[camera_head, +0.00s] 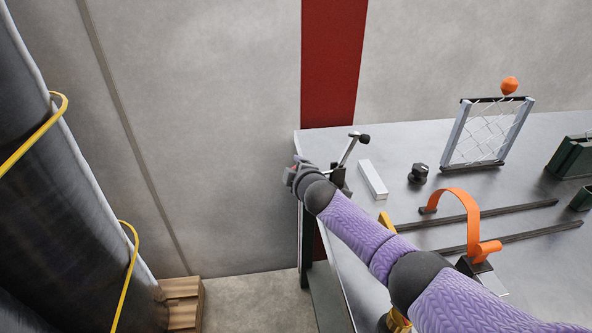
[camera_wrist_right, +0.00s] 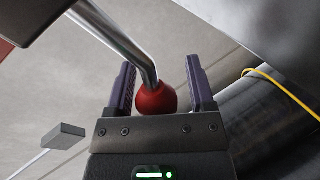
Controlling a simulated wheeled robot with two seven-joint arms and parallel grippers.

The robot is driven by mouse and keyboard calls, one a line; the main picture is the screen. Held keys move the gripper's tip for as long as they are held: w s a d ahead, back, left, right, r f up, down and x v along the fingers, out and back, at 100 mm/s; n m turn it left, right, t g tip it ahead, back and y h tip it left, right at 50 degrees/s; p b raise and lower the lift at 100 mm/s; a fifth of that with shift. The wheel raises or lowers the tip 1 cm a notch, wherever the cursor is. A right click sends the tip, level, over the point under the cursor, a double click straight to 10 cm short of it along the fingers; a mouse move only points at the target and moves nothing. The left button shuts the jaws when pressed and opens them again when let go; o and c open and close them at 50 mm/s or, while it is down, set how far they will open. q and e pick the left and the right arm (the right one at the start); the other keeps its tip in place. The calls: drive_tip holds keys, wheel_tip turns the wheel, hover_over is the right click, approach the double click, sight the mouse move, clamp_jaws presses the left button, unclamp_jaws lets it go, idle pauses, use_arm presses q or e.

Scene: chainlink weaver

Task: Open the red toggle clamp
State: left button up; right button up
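The toggle clamp (camera_head: 347,152) is at the left edge of the grey table, with a metal arm ending in a black tip. In the right wrist view its bent metal lever (camera_wrist_right: 118,42) ends in a red ball knob (camera_wrist_right: 155,98). My right gripper (camera_wrist_right: 162,92) is open, with its two fingers on either side of the red knob; a narrow gap shows by the right finger. In the head view my right gripper (camera_head: 296,173) is at the table's left edge, partly hiding the clamp and the knob. My left gripper is not in view.
On the table (camera_head: 430,143) are a white block (camera_head: 373,180), a black knob-like part (camera_head: 418,174), an orange curved strip (camera_head: 462,199), dark rails (camera_head: 490,213) and a framed chain-link mesh (camera_head: 487,133). Green bins (camera_head: 573,157) stand at right. A wooden pallet (camera_head: 183,302) is on the floor.

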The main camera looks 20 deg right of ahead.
drive_tip(key=shift+o, duration=0.5)
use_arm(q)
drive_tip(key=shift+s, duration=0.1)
use_arm(e)
drive_tip(key=shift+r, duration=0.1)
drive_tip(key=shift+s+r+p, duration=0.2)
drive_tip(key=shift+s+p, duration=0.1)
drive_tip(key=shift+p, duration=0.15)
use_arm(q)
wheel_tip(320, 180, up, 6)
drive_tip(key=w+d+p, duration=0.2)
drive_tip(key=p, duration=0.3)
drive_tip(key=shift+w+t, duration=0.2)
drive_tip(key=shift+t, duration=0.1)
use_arm(e)
drive_tip(key=v, duration=0.9)
drive_tip(key=shift+f, duration=0.15)
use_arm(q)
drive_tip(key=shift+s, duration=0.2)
use_arm(e)
drive_tip(key=shift+s, duration=0.2)
